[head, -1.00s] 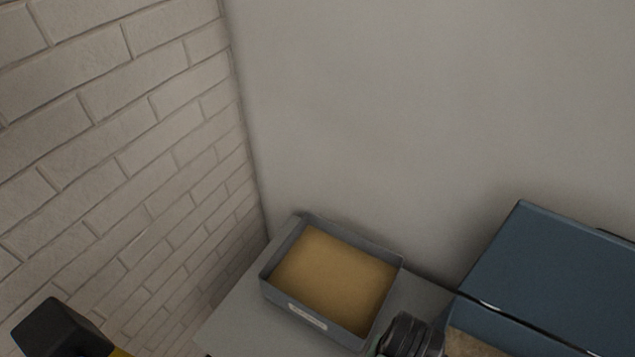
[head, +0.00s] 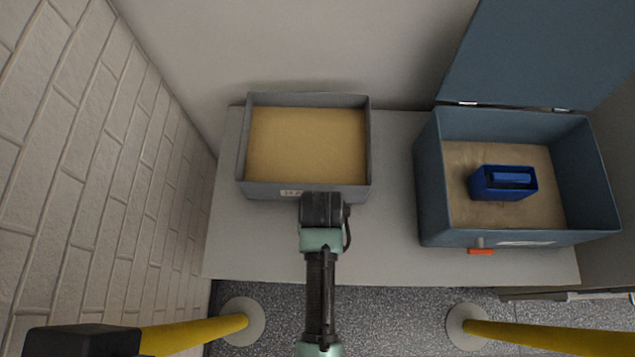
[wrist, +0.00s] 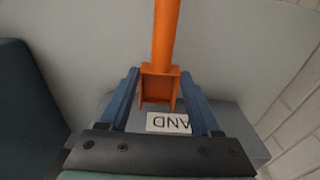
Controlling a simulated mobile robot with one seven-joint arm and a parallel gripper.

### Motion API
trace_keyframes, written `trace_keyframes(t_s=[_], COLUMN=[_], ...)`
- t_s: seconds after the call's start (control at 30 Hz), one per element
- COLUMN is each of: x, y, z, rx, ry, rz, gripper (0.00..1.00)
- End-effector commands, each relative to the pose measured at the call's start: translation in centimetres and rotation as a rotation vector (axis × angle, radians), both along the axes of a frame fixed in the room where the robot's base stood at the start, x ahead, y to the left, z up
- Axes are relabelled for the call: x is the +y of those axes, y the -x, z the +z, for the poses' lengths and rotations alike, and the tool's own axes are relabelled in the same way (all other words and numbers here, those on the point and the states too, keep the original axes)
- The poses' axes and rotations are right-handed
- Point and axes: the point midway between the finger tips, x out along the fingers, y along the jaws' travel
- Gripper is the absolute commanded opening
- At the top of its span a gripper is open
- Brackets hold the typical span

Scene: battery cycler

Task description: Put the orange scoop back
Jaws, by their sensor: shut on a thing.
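The orange scoop shows in the wrist view (wrist: 160,85), with its long orange part running up and away. My gripper (wrist: 160,78) is shut on it, its two blue fingers on either side. In the head view my gripper (head: 323,208) is at the front wall of the grey tray; its fingers and the scoop are hidden there. The grey tray (head: 310,187) holds tan sand (head: 306,145) and has a white label on its front. That label, partly reading "AND", shows behind the scoop in the wrist view (wrist: 168,123).
A blue box (head: 436,185) with its lid (head: 530,55) raised stands to the right. It holds tan material and a blue block-like container (head: 503,183). A small orange-red piece (head: 480,252) is at its front. Yellow rails (head: 195,333) run in front; a brick wall is left.

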Motion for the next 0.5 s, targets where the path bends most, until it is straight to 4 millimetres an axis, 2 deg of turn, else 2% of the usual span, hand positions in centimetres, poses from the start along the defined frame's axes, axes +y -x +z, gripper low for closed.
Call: trace_keyframes(t_s=[0.3, 0.5], x=[0.0, 0.0], y=[-0.1, -0.1], z=[-3.9, -4.4], rx=[-0.001, -0.003], ry=[0.000, 0.000], rz=[0.000, 0.000], gripper=[0.00, 0.00])
